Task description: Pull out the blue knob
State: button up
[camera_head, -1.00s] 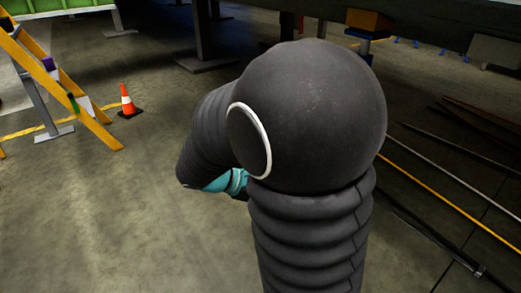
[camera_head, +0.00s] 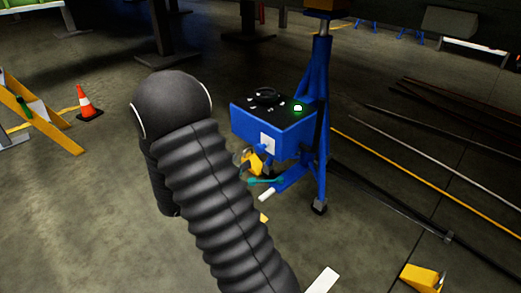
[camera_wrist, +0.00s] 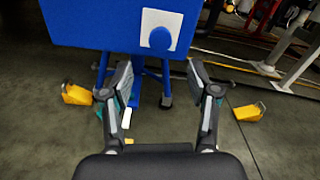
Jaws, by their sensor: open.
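The blue knob (camera_wrist: 160,38) is a round button-like piece on a white square plate (camera_wrist: 176,20), on the front of a blue box (camera_wrist: 85,25). In the head view the box (camera_head: 250,124) sits on a blue stand, with the white plate (camera_head: 267,143) on its front; the knob is too small to make out there. My gripper (camera_wrist: 158,75) is open and empty in the wrist view. Its fingers stand to either side, lower in the picture than the knob, and are apart from it. In the head view my arm hides most of the gripper.
Yellow blocks (camera_wrist: 76,94) (camera_wrist: 249,112) lie on the floor near the stand legs. Long rods (camera_head: 400,174) lie at right. An orange cone (camera_head: 88,104) and yellow ladder (camera_head: 40,118) stand at left.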

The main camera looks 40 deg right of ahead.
aim_at(258, 150)
jog(key=d, duration=1)
jog(key=shift+w, duration=0.4)
jog(key=shift+c, duration=0.3)
grip_shut()
